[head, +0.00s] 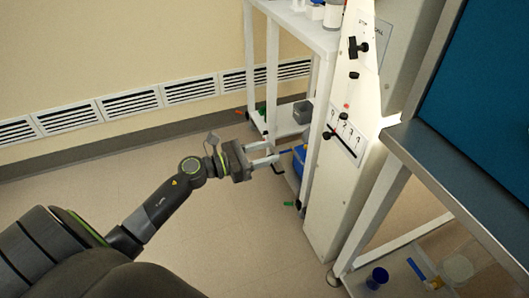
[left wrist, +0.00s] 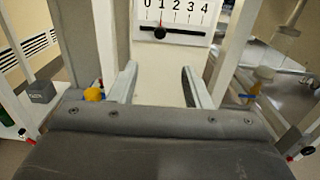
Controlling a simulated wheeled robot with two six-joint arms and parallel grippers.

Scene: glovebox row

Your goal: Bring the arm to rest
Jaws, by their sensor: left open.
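My left arm reaches in from the lower left in the head view. Its gripper (head: 264,155) is open, with the two light fingers apart and nothing between them. It points right, toward the white cabinet panel (head: 325,205) with the numbered scale. In the left wrist view the open fingers (left wrist: 160,85) point at the panel, below the scale (left wrist: 181,18) with numbers 0 to 4 and a black slider. A red pointer mark shows at the slider's left part. I cannot tell whether the fingers touch the panel. My right gripper is not in view.
A white shelf frame (head: 272,75) stands behind the gripper, with a grey box (head: 303,112) and a blue bin (head: 299,160) on it. A metal table (head: 430,175) is at the right, with a dark blue cup (head: 377,278) below it. The floor at left is clear.

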